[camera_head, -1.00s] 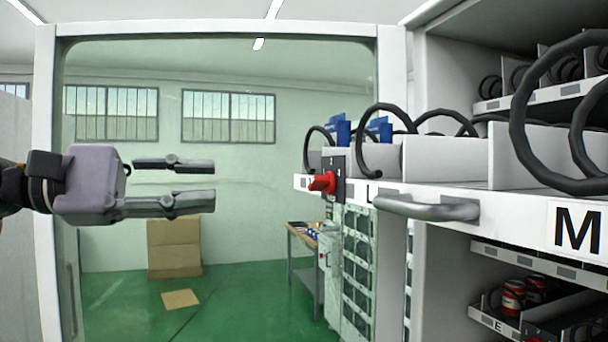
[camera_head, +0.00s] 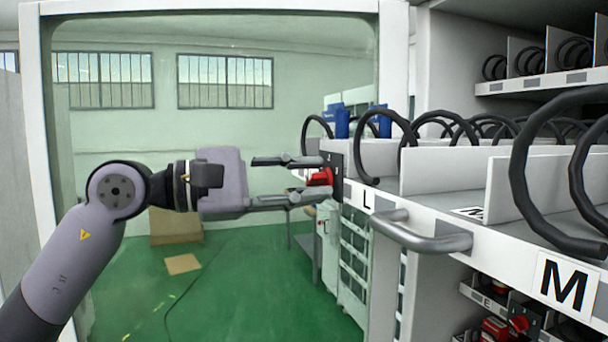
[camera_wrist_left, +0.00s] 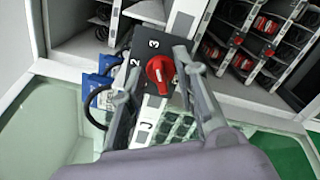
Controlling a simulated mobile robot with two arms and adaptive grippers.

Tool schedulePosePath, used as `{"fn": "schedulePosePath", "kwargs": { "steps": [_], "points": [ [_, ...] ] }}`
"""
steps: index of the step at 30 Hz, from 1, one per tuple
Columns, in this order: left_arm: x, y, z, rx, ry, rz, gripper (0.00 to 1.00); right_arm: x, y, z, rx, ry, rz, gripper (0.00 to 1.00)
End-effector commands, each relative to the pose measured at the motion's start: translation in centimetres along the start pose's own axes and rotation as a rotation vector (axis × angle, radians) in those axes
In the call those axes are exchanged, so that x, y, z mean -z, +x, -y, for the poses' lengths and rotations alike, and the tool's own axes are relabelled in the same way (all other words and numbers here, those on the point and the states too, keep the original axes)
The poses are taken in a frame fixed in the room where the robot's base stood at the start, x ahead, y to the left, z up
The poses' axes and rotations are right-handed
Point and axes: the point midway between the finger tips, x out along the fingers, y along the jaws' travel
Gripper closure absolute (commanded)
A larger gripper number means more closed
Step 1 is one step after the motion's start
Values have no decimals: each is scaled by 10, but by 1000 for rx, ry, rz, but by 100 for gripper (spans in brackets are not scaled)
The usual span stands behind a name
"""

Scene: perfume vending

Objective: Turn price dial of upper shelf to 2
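The red price dial (camera_head: 320,178) sits on a black plate at the left end of the extended upper shelf (camera_head: 436,166). In the left wrist view the red dial (camera_wrist_left: 160,70) shows beside the white digits 2 and 3 on its black plate (camera_wrist_left: 151,48); I cannot clearly tell which digit it points at. My left gripper (camera_head: 314,177) is open at the dial, one finger above and one below it. In the left wrist view the fingers flank the dial with some space; contact is unclear. My right gripper is not in view.
A grey handle (camera_head: 425,236) sticks out from the shelf front, right of the dial, between labels L and M (camera_head: 563,285). Black spiral coils (camera_head: 383,145) stand on the shelf. A glass panel with a white frame (camera_head: 398,60) stands at the left.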

Motion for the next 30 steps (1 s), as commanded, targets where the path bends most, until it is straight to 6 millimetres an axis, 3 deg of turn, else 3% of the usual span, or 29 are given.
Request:
{"fn": "schedulePosePath", "kwargs": {
  "steps": [4,16,30],
  "points": [
    [0,0,0,0,0,0,73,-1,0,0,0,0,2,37],
    [0,0,0,0,0,0,100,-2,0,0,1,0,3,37],
    [0,-1,0,1,-9,0,100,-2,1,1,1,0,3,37]
  ]
}}
